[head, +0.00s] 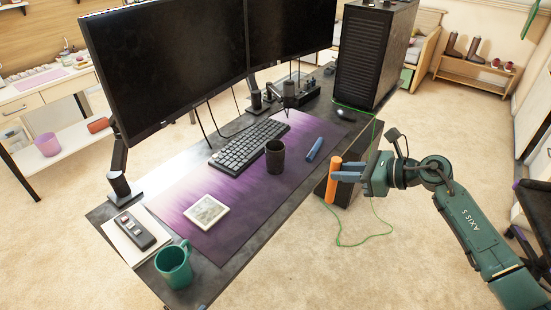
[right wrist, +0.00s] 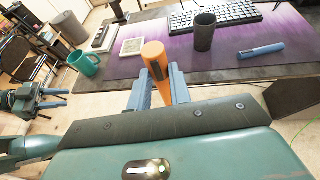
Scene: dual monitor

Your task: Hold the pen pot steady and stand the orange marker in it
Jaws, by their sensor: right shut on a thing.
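The dark pen pot (head: 275,158) stands upright on the purple desk mat, in front of the keyboard. It also shows in the right wrist view (right wrist: 204,33). My right gripper (head: 348,172) is shut on the orange marker (head: 333,182), beside the desk's right edge and to the right of the pot. The marker is roughly upright, slightly tilted, and apart from the pot. In the right wrist view the marker (right wrist: 155,58) stands between the blue fingers. My left gripper (right wrist: 52,98) shows only in the right wrist view, at the left, away from the pot; its jaw gap is unclear.
A blue marker (head: 314,149) lies on the mat (head: 240,207) right of the pot. A keyboard (head: 249,144) is behind it. A white-framed square (head: 206,212), a green mug (head: 174,266) and a remote (head: 137,231) are at the near left. A computer tower (head: 372,55) stands far right.

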